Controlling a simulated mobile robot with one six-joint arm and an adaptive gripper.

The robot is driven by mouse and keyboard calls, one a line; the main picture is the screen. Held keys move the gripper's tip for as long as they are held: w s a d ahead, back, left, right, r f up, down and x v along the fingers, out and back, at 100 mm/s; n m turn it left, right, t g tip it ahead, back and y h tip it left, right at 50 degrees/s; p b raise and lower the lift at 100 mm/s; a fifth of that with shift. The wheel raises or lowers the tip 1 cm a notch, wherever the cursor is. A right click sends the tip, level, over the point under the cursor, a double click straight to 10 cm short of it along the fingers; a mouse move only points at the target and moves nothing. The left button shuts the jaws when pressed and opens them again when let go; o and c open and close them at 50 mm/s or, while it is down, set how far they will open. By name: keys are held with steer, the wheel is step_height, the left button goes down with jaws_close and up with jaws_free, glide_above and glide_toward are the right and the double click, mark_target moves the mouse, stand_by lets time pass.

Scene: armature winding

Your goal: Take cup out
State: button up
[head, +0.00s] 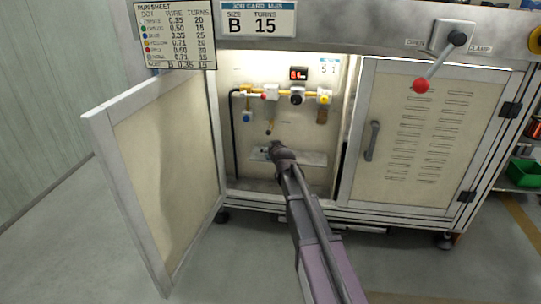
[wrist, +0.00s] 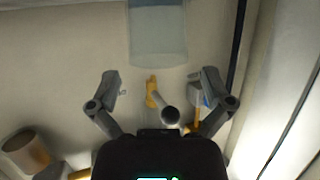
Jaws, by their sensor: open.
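My gripper (head: 275,148) reaches into the open, lit cabinet in the head view, in front of a small pale shelf (head: 317,160). In the wrist view my gripper (wrist: 160,90) is open, with its two fingers apart. A pale, see-through, box-like shape (wrist: 158,30) with a bluish band at one end lies beyond the fingertips at the top of the wrist view. It may be the cup, but I cannot tell for sure. I see nothing held.
The left door (head: 165,180) stands open; the right door (head: 400,135) is shut.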

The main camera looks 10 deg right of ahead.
mark_target(269, 144)
steer(key=shift+b+x, duration=0.45)
steer(key=shift+x, duration=1.3)
steer(key=shift+d, duration=0.1)
steer(key=c, duration=0.9)
steer(key=shift+r, duration=0.2)
step_height(269, 144, up, 4)
steer(key=p, duration=0.4)
steer(key=shift+f, duration=0.2)
steer(key=s, duration=1)
steer(key=s+r+p, duration=0.1)
steer(key=s, duration=0.5)
steer(key=shift+d, duration=0.25)
